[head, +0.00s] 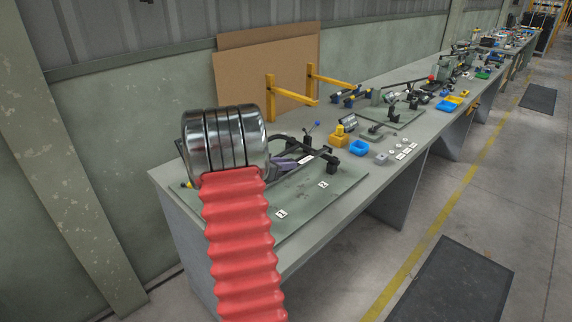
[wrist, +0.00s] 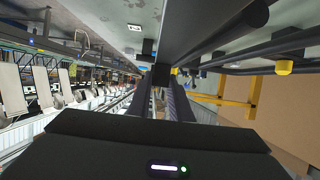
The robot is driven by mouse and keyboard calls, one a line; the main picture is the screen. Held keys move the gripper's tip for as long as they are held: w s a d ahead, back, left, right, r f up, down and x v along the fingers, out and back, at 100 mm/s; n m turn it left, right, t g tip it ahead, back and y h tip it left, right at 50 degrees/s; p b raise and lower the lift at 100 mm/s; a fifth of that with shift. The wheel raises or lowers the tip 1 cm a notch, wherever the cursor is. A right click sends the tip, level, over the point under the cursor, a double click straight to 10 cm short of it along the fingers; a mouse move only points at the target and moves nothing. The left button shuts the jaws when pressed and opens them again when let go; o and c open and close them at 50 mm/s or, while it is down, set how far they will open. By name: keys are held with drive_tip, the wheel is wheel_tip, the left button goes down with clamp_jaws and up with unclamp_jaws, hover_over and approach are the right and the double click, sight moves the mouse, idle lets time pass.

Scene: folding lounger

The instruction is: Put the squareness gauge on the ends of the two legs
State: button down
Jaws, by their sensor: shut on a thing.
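My gripper (head: 286,162) is low over the green-grey plate (head: 300,208), largely behind my arm's chrome and red parts. In the wrist view its two dark fingers (wrist: 170,103) are close together. They are shut on a dark piece (wrist: 162,75), apparently the squareness gauge, mostly hidden by the fingers. The dark tubular lounger frame (head: 318,149) lies over the plate beside my gripper. In the wrist view a large dark tube (wrist: 215,30) runs close to the fingers, and a thinner one ends in a yellow tip (wrist: 284,67). I cannot tell whether the gauge touches the leg ends.
Black blocks (head: 334,164) stand by the frame. Number labels lie on the plate's bare front part. Yellow brackets (head: 271,98) and brown boards (head: 240,72) stand behind.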

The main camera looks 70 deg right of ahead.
drive_tip(key=shift+f, duration=0.55)
idle(0.4)
drive_tip(key=c, duration=1.6)
unclamp_jaws()
drive_tip(key=shift+r, duration=0.1)
drive_tip(key=shift+r, duration=0.6)
drive_tip(key=v, duration=1.2)
drive_tip(key=shift+f, duration=0.1)
